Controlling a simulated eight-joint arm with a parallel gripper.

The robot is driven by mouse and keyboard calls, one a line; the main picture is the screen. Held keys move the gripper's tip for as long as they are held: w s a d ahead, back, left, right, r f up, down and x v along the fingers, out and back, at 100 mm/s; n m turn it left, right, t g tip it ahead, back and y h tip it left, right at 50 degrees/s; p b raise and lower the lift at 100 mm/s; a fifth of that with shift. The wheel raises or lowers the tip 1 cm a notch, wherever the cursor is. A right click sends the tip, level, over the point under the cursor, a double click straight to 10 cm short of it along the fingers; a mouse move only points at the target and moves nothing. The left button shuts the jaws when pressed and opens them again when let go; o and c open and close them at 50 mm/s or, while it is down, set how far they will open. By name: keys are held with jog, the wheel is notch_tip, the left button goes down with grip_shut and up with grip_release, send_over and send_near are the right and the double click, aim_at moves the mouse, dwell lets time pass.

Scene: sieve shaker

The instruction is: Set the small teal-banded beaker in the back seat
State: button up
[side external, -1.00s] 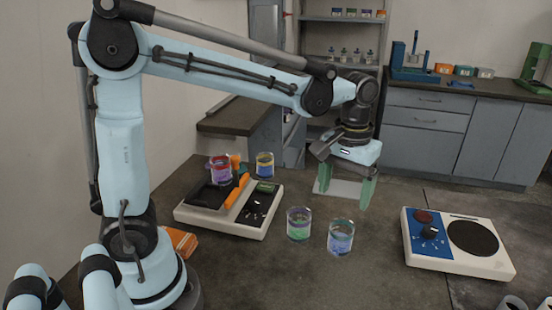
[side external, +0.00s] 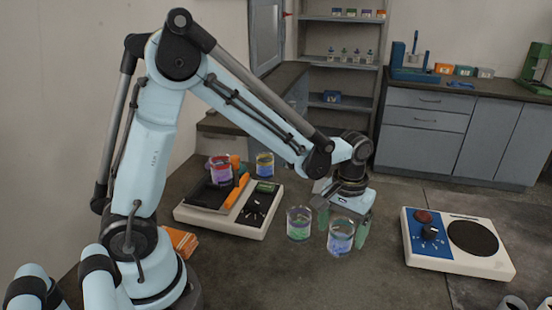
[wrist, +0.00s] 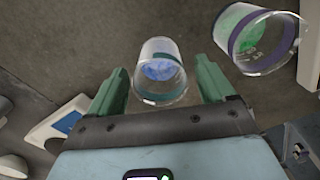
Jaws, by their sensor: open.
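The teal-banded beaker (side external: 340,239), clear with blue contents, stands upright on the dark bench. My gripper (side external: 342,224) is low over it, fingers pointing down. In the wrist view the beaker (wrist: 160,72) lies between the two green fingers of my gripper (wrist: 160,78), with gaps on both sides. The gripper is open. The white shaker (side external: 228,222) stands to the left, with a dark tray (side external: 203,196), an orange bar (side external: 237,191) and a black knob panel. A red-banded beaker (side external: 220,170) is at the tray's back; I cannot make out the back seat clearly.
A purple-banded beaker (side external: 298,224) with green contents stands close left of the teal-banded one. A yellow-banded beaker (side external: 265,165) is behind the shaker. A white device (side external: 458,262) with a round dark plate stands at right. The bench front is clear.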

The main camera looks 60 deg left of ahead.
jog(key=shift+f, duration=0.2)
jog(key=shift+c, duration=0.4)
jog(key=c, duration=1.1)
jog(key=shift+r, duration=0.25)
